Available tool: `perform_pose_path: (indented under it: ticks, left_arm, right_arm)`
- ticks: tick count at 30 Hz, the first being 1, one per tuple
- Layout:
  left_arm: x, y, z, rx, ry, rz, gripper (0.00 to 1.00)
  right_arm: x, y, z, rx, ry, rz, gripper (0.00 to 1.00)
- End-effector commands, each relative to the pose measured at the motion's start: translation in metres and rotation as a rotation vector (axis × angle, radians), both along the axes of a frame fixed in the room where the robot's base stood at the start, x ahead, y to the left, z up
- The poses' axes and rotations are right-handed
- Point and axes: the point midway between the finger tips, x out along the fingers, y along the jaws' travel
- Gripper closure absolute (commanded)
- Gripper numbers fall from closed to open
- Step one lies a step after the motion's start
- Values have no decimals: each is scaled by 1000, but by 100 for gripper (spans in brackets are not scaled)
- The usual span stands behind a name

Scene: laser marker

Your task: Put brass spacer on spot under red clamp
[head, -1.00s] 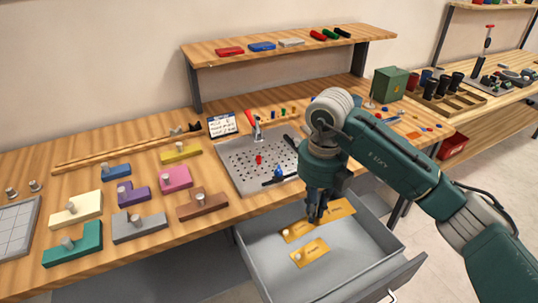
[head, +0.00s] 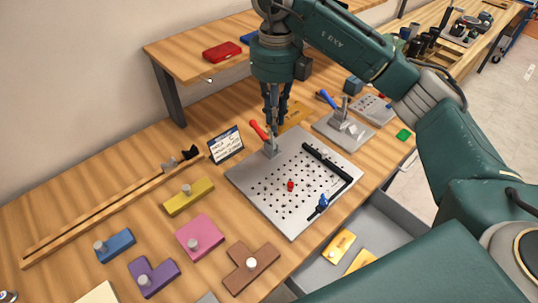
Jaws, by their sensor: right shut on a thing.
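The brass spacer (head: 294,112) is a flat gold plate at my right gripper (head: 274,125), just behind the red clamp. The right gripper is shut on it, with the fingers pointing down and hiding part of it. I cannot tell whether the spacer touches anything below. The red clamp (head: 271,148) has a raised red handle and stands at the back left edge of the perforated metal plate (head: 265,190). The spot under the clamp is not clearly visible. My left gripper is not in view.
More brass pieces (head: 340,245) lie in the open grey drawer (head: 375,222). A blue-handled clamp fixture (head: 342,130) stands right of the plate. A small sign (head: 226,145) stands left of the red clamp. A red stud (head: 291,186) and blue knob (head: 323,200) are on the plate.

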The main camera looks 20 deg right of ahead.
Motion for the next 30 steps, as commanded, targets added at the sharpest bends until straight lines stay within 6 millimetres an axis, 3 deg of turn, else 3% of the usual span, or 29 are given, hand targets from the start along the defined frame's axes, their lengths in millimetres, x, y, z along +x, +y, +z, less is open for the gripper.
perform_pose_path:
  ticks: [7,15,22,30]
  left_arm:
    - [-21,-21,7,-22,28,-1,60]
    - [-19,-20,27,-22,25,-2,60]
    - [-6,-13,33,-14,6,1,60]
    - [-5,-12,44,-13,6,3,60]
  right_arm:
    - [-3,0,-57,1,10,1,100]
    - [-2,0,-124,1,7,0,100]
    - [-1,0,-152,1,3,0,100]
    - [-2,1,-188,1,5,0,100]
